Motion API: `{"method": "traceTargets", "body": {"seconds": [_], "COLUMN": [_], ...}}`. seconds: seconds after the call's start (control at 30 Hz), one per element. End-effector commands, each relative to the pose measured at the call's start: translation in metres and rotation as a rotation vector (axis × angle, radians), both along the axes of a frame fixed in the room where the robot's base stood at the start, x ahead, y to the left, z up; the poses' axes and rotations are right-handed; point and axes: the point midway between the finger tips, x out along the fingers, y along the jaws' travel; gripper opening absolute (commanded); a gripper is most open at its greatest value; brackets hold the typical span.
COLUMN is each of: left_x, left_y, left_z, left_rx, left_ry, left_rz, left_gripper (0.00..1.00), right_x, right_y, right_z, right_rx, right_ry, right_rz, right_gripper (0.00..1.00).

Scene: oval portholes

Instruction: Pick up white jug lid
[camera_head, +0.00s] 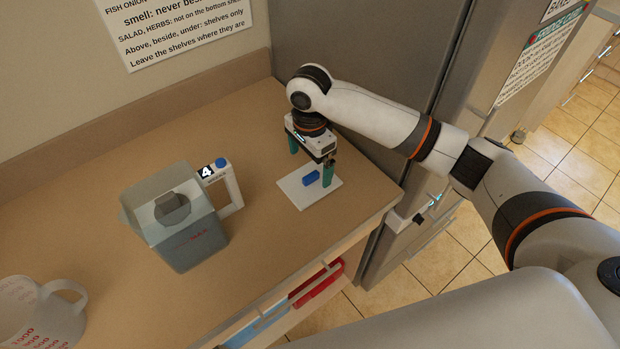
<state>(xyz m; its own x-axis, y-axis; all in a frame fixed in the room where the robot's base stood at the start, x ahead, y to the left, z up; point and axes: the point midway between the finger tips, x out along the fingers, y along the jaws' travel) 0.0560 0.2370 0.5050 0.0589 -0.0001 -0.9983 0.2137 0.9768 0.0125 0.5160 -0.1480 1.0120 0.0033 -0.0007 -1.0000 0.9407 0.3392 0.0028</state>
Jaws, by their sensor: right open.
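The white jug lid (298,194) lies flat on the counter, a square white plate with a blue knob (311,178) on top. My right gripper (310,166) points down over the lid with its two green fingers apart. The knob shows between and a little below the fingers, and nothing is held. I cannot tell exactly how high the fingertips are above the plate. My left gripper is not in view.
A clear measuring cup (40,315) stands at the lower left of the counter (130,315). A grey cabinet (365,60) rises right behind my right gripper. Open drawers with red and blue items show below the counter's front edge. Counter between jug and lid is clear.

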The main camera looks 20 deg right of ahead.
Motion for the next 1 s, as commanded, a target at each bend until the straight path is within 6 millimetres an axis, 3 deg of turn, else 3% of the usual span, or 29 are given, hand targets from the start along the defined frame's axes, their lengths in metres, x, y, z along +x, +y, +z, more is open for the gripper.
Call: {"method": "traceTargets", "body": {"seconds": [0.1, 0.3, 0.4, 0.53, 0.77, 0.97, 1.0], "left_x": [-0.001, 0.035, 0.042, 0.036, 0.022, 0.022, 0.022], "left_y": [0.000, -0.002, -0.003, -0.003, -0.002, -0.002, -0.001], "left_z": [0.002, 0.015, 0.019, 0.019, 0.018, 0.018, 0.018], "left_rx": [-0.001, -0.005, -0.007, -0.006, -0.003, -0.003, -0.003], "left_ry": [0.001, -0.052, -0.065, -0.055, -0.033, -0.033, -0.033], "left_rz": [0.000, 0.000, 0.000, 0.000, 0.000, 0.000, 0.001], "left_gripper": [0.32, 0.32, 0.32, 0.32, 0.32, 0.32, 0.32], "right_x": [0.000, -0.002, -0.002, -0.002, -0.002, -0.002, -0.001], "right_y": [0.000, -0.001, -0.002, -0.002, -0.002, -0.001, -0.001], "right_z": [-0.008, -0.029, -0.045, -0.058, -0.061, -0.061, -0.061], "right_rx": [-0.001, -0.002, 0.000, -0.001, 0.000, 0.001, 0.001], "right_ry": [-0.001, 0.002, 0.001, -0.001, -0.003, -0.003, -0.003], "right_rz": [0.000, 0.000, 0.000, 0.001, 0.002, 0.002, 0.002], "right_gripper": [1.00, 1.00, 1.00, 1.00, 1.00, 0.71, 0.69]}}
